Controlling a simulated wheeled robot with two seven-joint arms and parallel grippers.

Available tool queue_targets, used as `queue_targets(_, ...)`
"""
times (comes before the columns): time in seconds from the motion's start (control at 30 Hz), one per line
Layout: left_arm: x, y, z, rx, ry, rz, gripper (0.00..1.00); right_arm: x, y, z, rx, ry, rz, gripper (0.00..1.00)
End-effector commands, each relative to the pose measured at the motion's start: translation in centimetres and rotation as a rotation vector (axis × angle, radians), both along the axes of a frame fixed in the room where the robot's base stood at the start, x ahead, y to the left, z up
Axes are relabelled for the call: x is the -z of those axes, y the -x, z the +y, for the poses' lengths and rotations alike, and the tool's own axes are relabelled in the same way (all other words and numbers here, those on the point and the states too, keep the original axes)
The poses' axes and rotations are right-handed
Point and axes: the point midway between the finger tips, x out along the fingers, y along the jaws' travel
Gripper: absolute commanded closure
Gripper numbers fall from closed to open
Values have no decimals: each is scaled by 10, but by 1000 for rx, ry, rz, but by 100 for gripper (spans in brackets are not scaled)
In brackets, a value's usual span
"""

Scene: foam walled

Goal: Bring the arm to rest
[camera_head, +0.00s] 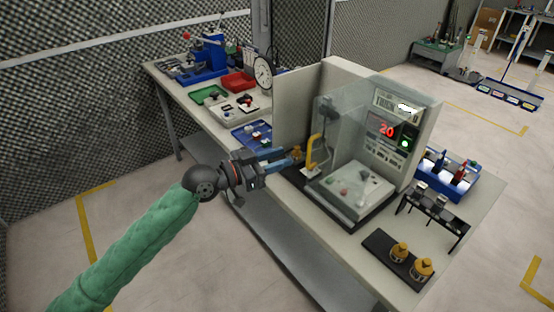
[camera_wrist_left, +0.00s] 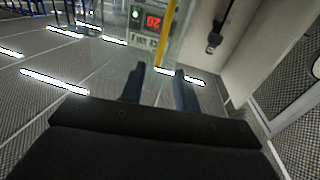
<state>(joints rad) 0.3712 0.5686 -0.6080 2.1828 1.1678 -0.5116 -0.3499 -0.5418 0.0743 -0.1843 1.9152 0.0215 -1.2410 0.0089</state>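My left arm, in a green sleeve, comes in from the lower left of the head view. Its gripper (camera_head: 286,157) points right, at the front left of the clear-walled machine (camera_head: 388,132) on the bench. Its two blue fingers are apart with nothing between them; they also show apart in the left wrist view (camera_wrist_left: 160,78). The machine's yellow handle (camera_head: 313,152) is just right of the fingertips, and in the wrist view the yellow bar (camera_wrist_left: 168,45) lies beyond them. I cannot tell whether they touch. My right gripper is not in view.
The bench (camera_head: 262,208) holds a green tray (camera_head: 208,94), a red bin (camera_head: 238,82), a round dial (camera_head: 263,72) and a blue tray (camera_head: 240,137). Right of the machine are a blue rack (camera_head: 462,185) and yellow-topped pieces (camera_head: 421,268). Floor left of the bench is clear.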

Motion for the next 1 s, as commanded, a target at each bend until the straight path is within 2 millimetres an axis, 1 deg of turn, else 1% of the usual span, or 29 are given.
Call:
queue_targets(0.43, 1, 0, 0, 2, 6, 24, 68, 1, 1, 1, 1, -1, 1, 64)
queue_targets(0.57, 13, 2, -1, 10, -39, 79, 68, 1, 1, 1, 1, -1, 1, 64)
queue_targets(0.63, 25, -1, 2, -5, -95, 96, 68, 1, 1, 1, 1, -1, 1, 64)
queue_targets(0.77, 51, -15, 14, -63, -214, 119, 68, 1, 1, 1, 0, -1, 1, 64)
queue_targets(0.9, 74, -42, 40, -167, -340, 135, 68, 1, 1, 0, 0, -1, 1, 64)
queue_targets(1.0, 84, -64, 60, -256, -413, 145, 68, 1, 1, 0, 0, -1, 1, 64)
